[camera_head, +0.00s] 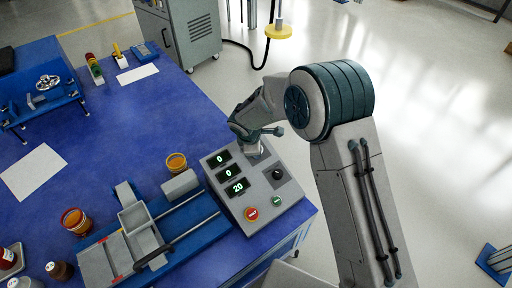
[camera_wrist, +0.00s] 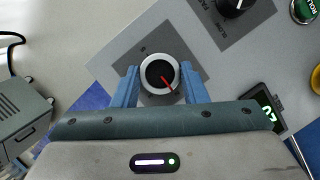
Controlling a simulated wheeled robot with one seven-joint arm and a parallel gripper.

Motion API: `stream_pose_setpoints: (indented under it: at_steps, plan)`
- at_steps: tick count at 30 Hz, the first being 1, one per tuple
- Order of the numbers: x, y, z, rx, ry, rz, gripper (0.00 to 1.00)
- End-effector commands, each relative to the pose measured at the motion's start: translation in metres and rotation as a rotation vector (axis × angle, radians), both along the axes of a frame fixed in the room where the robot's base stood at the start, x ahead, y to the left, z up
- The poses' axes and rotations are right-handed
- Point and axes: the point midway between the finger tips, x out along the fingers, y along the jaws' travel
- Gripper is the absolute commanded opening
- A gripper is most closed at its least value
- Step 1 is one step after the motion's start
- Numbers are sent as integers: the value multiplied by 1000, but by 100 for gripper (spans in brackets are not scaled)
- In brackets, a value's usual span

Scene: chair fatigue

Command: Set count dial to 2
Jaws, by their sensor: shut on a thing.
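The count dial (camera_wrist: 159,74) is a round black knob with a white rim and a red pointer line, set in a dark grey patch on the control box. In the wrist view the red line points down and slightly right. My gripper (camera_wrist: 159,86) has its two blue fingers on either side of the dial, shut on it. In the head view my gripper (camera_head: 254,150) comes down on the top of the grey control box (camera_head: 262,212) and hides the dial. The displays (camera_head: 228,173) on the box read 0, 0 and 20.
The box also has a second black knob (camera_head: 277,173), a red button (camera_head: 251,214) and a green button (camera_head: 276,201). A blue-railed fixture (camera_head: 190,222) stands left of the box on the blue table (camera_head: 115,150). An orange-topped jar (camera_head: 176,162) stands behind the fixture.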

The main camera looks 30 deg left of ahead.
Motion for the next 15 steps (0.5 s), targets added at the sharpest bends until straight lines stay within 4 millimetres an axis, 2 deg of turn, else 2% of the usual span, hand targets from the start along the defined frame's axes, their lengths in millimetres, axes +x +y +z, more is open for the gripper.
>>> stream_pose_setpoints:
  at_steps: [4, 5, 7, 15]
  plan:
    - [0, 0, 0, -2, 0, 2, 16]
    - [0, 0, 0, -2, 0, 2, 42]
    - [0, 0, 0, -2, 0, 2, 61]
    - [0, 0, 0, 0, 0, 1, 61]
